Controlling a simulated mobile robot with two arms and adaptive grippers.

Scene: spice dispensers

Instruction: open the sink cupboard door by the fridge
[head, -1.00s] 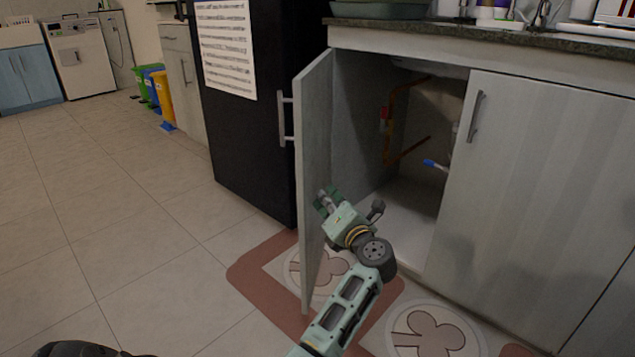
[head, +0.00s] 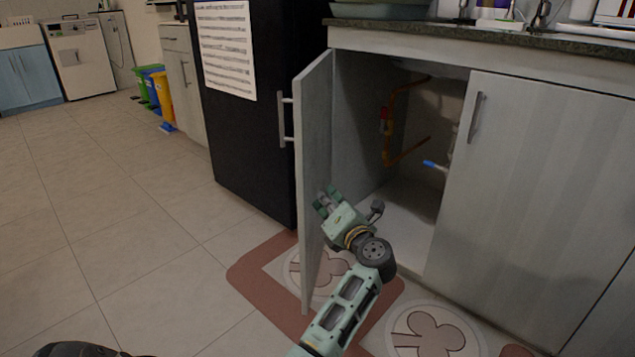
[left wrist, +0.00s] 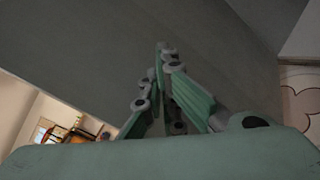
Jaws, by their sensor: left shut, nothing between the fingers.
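The sink cupboard door (head: 312,150) by the fridge (head: 245,130) stands wide open, swung out toward the fridge. Its bar handle (head: 286,120) is on the outer face, at the left. My left gripper (head: 327,201) is shut and empty at the inner side of this door, close to its inner face; I cannot tell whether they touch. In the left wrist view the shut fingers (left wrist: 168,85) point at a grey surface that fills most of the picture. Of my right gripper, no fingers show.
Inside the cupboard are orange pipes (head: 388,130) and a blue-handled valve (head: 434,165). The other cupboard door (head: 530,200) is closed. A patterned mat (head: 262,275) lies below. The tiled floor (head: 110,240) at left is clear.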

